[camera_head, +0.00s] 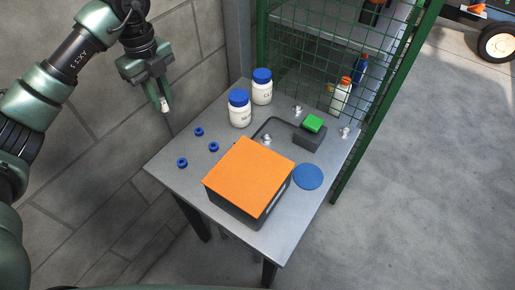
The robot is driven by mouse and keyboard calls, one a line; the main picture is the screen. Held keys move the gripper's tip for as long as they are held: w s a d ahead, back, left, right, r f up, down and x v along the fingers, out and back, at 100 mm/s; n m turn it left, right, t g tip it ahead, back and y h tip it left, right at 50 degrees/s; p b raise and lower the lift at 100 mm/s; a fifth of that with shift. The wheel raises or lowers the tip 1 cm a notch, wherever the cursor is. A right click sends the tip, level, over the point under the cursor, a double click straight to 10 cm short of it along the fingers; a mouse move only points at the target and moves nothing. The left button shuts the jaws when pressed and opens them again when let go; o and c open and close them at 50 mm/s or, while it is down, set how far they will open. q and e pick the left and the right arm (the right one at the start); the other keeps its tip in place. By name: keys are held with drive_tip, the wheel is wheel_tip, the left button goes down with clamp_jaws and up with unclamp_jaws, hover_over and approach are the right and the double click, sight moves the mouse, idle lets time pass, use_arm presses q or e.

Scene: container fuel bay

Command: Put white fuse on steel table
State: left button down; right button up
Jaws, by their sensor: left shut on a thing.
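My left gripper (162,102) is at the upper left, above the back left edge of the steel table (165,166). It points down and is shut on a small white thing, which looks like the white fuse (165,106). The fuse sits between the fingertips, and the fingers hide part of it. It appears to be held above the tabletop and apart from it. My right gripper is not in view.
On the table are an orange-topped box (250,178), two white bottles with blue caps (240,112), several blue rings (199,132), a blue disc (308,176) and a black block with a green top (313,124). A green mesh fence (330,60) borders the right.

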use_arm(q)
drive_tip(key=f+n, duration=0.3)
drive_tip(key=f, duration=0.3)
drive_tip(key=w+a+f+n+b, duration=0.1)
drive_tip(key=f+n, duration=0.2)
drive_tip(key=f, duration=0.3)
drive_tip(key=w+f+n, duration=0.1)
drive_tip(key=f+n, duration=0.2)
drive_tip(key=f, duration=0.2)
drive_tip(key=shift+a+f+n, duration=0.15)
drive_tip(key=shift+f+n, duration=0.25)
drive_tip(key=shift+w+f, duration=0.1)
drive_tip(key=shift+f, duration=0.1)
drive_tip(key=shift+b, duration=0.3)
